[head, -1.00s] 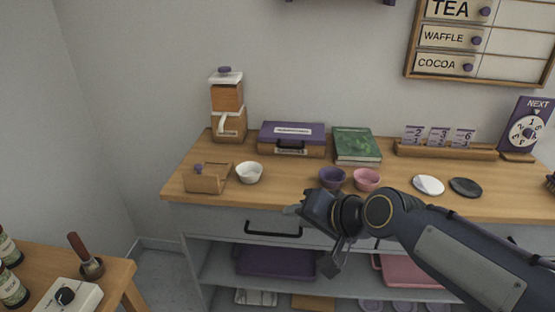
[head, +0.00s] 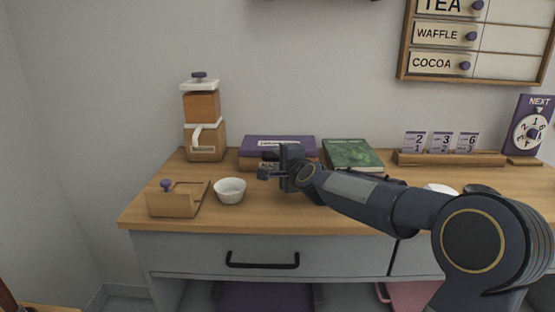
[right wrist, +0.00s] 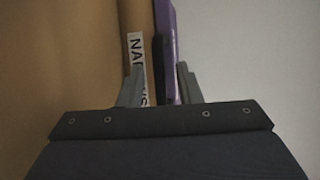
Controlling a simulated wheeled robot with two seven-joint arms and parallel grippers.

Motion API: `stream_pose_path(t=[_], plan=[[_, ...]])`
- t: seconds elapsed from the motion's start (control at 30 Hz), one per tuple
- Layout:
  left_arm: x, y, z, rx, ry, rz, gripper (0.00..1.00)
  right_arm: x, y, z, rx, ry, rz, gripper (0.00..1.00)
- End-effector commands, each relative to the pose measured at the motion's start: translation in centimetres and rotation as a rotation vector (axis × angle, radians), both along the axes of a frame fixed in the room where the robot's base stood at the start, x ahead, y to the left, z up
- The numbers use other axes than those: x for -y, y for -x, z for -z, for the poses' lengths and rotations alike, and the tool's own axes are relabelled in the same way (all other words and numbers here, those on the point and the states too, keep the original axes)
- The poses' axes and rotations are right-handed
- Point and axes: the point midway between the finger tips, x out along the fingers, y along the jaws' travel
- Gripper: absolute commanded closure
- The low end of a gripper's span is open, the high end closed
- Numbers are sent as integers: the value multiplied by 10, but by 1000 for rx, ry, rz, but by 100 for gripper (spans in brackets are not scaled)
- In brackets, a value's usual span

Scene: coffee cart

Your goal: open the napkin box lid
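The napkin box (head: 250,163) stands on the counter against the back wall, with a wooden body and a purple lid (head: 265,143) that looks closed. My right gripper (head: 274,163) is at the front of the box and hides part of it. In the right wrist view the fingers (right wrist: 160,85) are apart, one on the side of the white label (right wrist: 137,58) and one beyond the purple lid (right wrist: 168,45). The lid's edge shows between them; I cannot tell whether either finger touches it. My left gripper is out of view.
A white bowl (head: 230,190) and a wooden holder with a purple knob (head: 178,200) stand at the front left. A wooden dispenser (head: 203,120) is left of the box, a green book (head: 352,154) right of it. My right arm covers the counter's right part.

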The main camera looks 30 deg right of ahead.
Motion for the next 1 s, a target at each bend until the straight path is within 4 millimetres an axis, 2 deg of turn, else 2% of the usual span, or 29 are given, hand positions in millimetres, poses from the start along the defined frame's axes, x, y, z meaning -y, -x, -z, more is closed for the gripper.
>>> stream_pose_path(t=[0.13,0.4,0.67,1.0], plan=[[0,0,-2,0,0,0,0,1,-11,3,-1,1,0,68],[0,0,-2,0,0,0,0,2,-12,3,0,2,0,68],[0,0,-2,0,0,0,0,2,-12,3,0,2,0,100],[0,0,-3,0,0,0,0,2,-12,2,-3,1,-1,100]])
